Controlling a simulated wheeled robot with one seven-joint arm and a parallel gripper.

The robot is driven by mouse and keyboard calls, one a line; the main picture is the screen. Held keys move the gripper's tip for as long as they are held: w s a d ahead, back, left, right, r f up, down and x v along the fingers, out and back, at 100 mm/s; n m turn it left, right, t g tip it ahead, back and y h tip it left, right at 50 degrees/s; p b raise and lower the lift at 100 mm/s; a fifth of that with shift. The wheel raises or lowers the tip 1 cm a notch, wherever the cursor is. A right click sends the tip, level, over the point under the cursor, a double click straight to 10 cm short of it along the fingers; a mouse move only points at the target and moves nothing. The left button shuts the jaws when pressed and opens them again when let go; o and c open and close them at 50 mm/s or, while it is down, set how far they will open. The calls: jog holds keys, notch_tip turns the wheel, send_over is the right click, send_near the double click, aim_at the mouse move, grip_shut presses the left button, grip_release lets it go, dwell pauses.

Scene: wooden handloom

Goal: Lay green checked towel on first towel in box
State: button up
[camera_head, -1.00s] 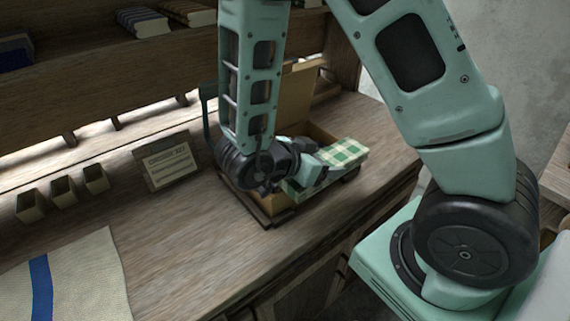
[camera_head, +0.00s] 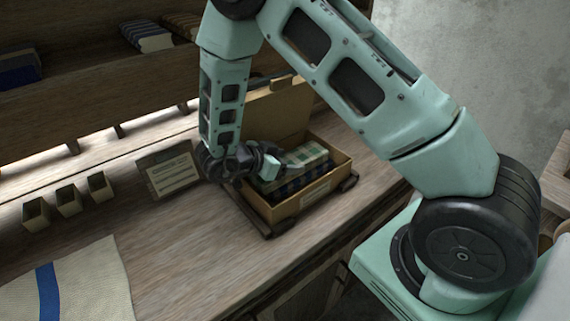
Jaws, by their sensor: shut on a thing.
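The green checked towel (camera_head: 303,155) is folded and lies in or just over the open cardboard box (camera_head: 315,192), on top of a dark blue checked towel (camera_head: 300,181). My gripper (camera_head: 268,172) is at the box's left side and is shut on the green towel's left end. The arm hides part of the box's left side. I cannot tell whether the green towel's full length rests on the towel below.
The box stands on a dark wooden tray (camera_head: 262,228) with its lid (camera_head: 275,108) raised behind. A written card (camera_head: 170,174) and small bins (camera_head: 68,200) stand to the left. A cream cloth with a blue stripe (camera_head: 85,285) lies at front left. Folded cloths (camera_head: 148,36) sit on the shelf.

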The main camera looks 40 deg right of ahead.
jog(key=shift+w+f, duration=0.2)
jog(key=shift+f, duration=0.7)
jog(key=shift+f, duration=0.1)
jog(key=o, duration=1)
jog(key=shift+o, duration=0.2)
jog(key=shift+a, duration=0.1)
jog(key=b+v, duration=0.1)
jog(key=v, duration=1.1)
